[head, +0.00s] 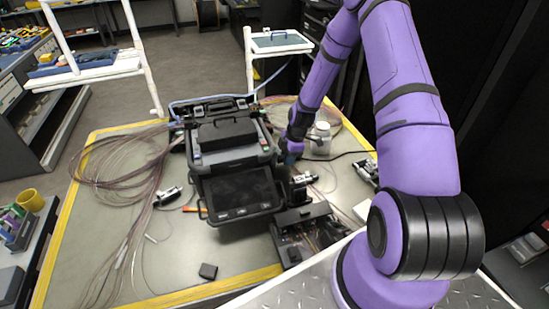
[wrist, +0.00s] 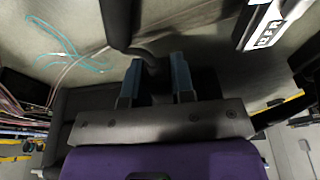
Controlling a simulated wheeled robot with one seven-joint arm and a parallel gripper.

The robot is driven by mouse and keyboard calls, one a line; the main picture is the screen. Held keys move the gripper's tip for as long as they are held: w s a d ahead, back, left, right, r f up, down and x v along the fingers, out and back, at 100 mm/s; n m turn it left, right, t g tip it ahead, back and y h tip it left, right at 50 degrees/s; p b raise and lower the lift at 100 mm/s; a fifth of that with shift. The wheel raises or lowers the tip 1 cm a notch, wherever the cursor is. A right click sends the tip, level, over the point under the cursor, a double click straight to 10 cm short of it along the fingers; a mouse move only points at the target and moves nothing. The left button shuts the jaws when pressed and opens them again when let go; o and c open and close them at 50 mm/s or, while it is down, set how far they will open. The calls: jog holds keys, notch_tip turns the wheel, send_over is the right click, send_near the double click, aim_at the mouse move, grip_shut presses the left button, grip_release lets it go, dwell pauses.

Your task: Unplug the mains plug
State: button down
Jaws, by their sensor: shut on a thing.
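My gripper (head: 291,152) is at the right side of the black fusion splicer (head: 237,190) on the work mat. The wrist view shows its two blue-grey fingers (wrist: 158,64) shut on a dark, rounded piece that looks like the mains plug (wrist: 148,58). A dark cable or bar (wrist: 117,22) runs up from there. The fingers and the shade hide most of the plug, and I cannot tell whether it is seated in a socket. In the head view the plug is hidden behind my gripper.
A white bottle (head: 321,137) stands just right of my gripper, with a black cable (head: 345,156) near it. A dark tool tray (head: 306,232) lies in front. Loose fibres (head: 115,165) spread on the left.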

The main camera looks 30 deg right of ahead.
jog(key=shift+s, duration=0.9)
jog(key=shift+f, duration=1)
dwell(0.5)
jog(key=c, duration=0.9)
grip_release()
jog(key=v, duration=1)
jog(key=shift+r, duration=0.35)
